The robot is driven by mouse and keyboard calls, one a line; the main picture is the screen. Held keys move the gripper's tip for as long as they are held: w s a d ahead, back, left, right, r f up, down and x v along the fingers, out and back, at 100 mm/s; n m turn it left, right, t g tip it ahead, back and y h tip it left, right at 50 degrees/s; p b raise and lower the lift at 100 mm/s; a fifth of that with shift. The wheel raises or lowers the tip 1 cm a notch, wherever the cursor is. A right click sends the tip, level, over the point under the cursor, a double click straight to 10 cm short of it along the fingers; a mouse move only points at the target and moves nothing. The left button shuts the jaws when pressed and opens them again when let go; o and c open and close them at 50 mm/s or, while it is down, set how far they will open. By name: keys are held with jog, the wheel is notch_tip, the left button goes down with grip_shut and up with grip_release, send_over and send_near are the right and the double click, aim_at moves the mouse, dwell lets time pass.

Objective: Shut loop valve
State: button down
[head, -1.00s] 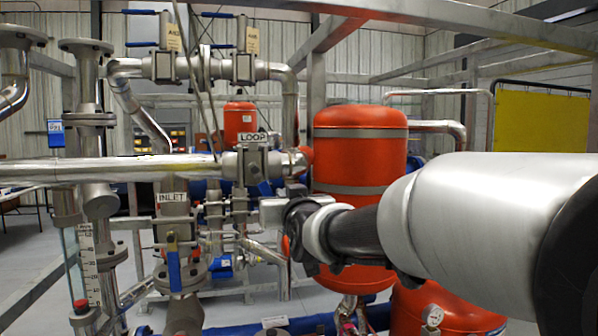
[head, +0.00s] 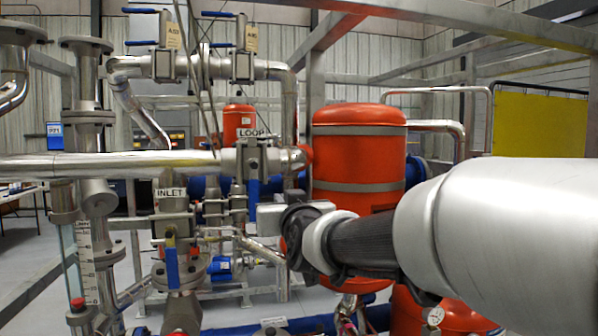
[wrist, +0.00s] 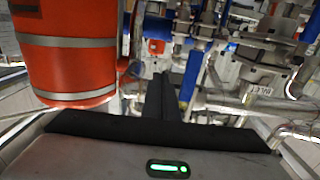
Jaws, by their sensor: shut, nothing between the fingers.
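The loop valve (head: 258,158) sits in the silver horizontal pipe under a LOOP label in the head view. Its blue handle (head: 253,190) hangs straight down, across the pipe run. My gripper (head: 267,215) is just right of and below the handle's lower end; its fingertips are hard to make out there. In the wrist view my gripper's dark fingers (wrist: 163,96) are closed together and empty. A blue lever (wrist: 192,75), which looks like the loop handle, shows just right of the fingers. Whether they touch it I cannot tell.
The INLET valve (head: 172,205) with its own blue handle is at lower left. A red tank (head: 358,155) stands close to my arm; it also fills the left of the wrist view (wrist: 65,50). Tagged upper valves (head: 166,65) and crossing pipes crowd the space.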

jog(key=v, duration=0.8)
jog(key=shift+d+r, duration=0.1)
dwell(0.3)
jog(key=s+d+f+m+g+h+p, duration=0.1)
jog(key=s+d+f+g+p, duration=0.3)
jog(key=s, duration=0.8)
jog(key=s+d+f+m+g+h+p, duration=0.2)
jog(key=s+d+f+g+h+p, duration=0.2)
jog(key=s+d, duration=0.9)
notch_tip(320, 180, down, 5)
jog(key=g+p, duration=0.1)
jog(key=g, duration=0.2)
jog(key=shift+d+f+g, duration=0.15)
jog(key=shift+d+g, duration=0.05)
jog(key=shift+g, duration=0.2)
jog(key=shift+a, duration=0.1)
